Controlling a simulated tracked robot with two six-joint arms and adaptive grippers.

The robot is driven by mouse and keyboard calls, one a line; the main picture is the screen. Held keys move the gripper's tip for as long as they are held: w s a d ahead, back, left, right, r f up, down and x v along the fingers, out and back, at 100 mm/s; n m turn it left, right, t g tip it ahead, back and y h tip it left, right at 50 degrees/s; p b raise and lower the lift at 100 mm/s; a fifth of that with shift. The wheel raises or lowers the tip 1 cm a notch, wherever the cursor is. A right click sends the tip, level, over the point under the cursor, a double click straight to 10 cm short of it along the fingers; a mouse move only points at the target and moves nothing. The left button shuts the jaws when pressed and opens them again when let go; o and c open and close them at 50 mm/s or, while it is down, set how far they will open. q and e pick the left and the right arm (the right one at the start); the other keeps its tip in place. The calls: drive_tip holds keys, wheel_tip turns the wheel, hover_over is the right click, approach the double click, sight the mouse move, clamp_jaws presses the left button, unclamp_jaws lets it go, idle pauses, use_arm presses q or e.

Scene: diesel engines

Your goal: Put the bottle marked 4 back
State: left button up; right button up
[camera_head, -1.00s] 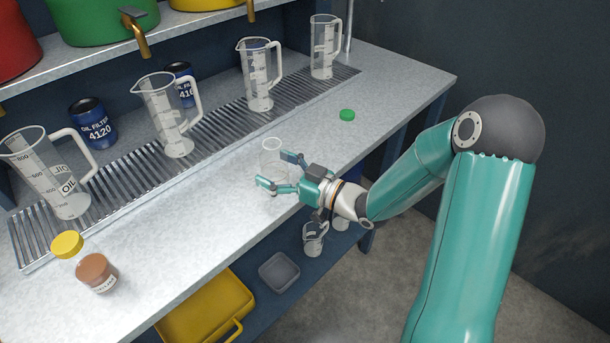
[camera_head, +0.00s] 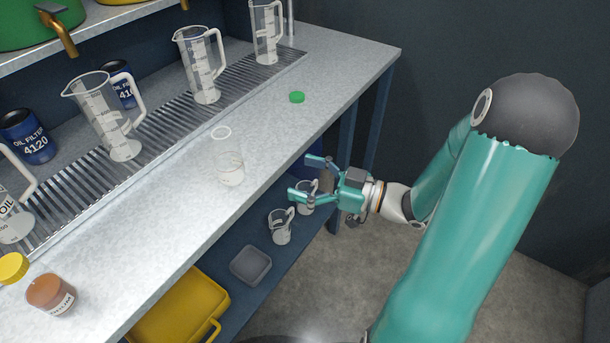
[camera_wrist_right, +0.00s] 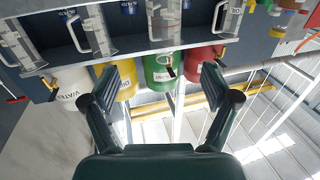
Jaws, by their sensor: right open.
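A clear, empty-looking bottle (camera_head: 231,172) without a cap stands on the grey worktop, left of my right gripper; I cannot read a number on it. A green cap (camera_head: 297,97) lies on the worktop farther back. A bottle with brown contents and a yellow cap (camera_head: 50,295) stands at the near left; its label is not readable as a number. My right gripper (camera_head: 299,178) is open and empty, apart from the clear bottle, off the worktop's front edge. In the right wrist view its fingers (camera_wrist_right: 163,88) are spread with nothing between them. My left gripper is not in view.
Several measuring jugs (camera_head: 201,66) stand along the slotted drain strip (camera_head: 160,128), with blue oil filter cans (camera_head: 27,137) behind. Below are smaller jugs (camera_head: 281,227), a grey tray (camera_head: 250,265) and a yellow case (camera_head: 178,308). The worktop around the clear bottle is free.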

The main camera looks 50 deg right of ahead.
sight(239, 158)
drive_tip(key=b+x, duration=0.2)
drive_tip(key=x, duration=0.1)
drive_tip(key=b+x, duration=0.1)
drive_tip(key=x, duration=0.3)
drive_tip(key=b+x, duration=0.2)
drive_tip(key=x, duration=0.2)
drive_tip(key=shift+w+a+r+b, duration=0.15)
drive_tip(key=shift+a+b, duration=0.15)
drive_tip(key=shift+a, duration=0.05)
drive_tip(key=x, duration=0.2)
drive_tip(key=r+x, duration=0.1)
drive_tip(key=x, duration=0.1)
drive_tip(key=shift+w+a, duration=0.1)
drive_tip(key=shift+a, duration=0.05)
drive_tip(key=shift+w+a+f, duration=0.1)
drive_tip(key=shift+w+a, duration=0.05)
drive_tip(key=shift+w, duration=0.4)
drive_tip(key=c, duration=1.4)
drive_tip(key=shift+p, duration=0.3)
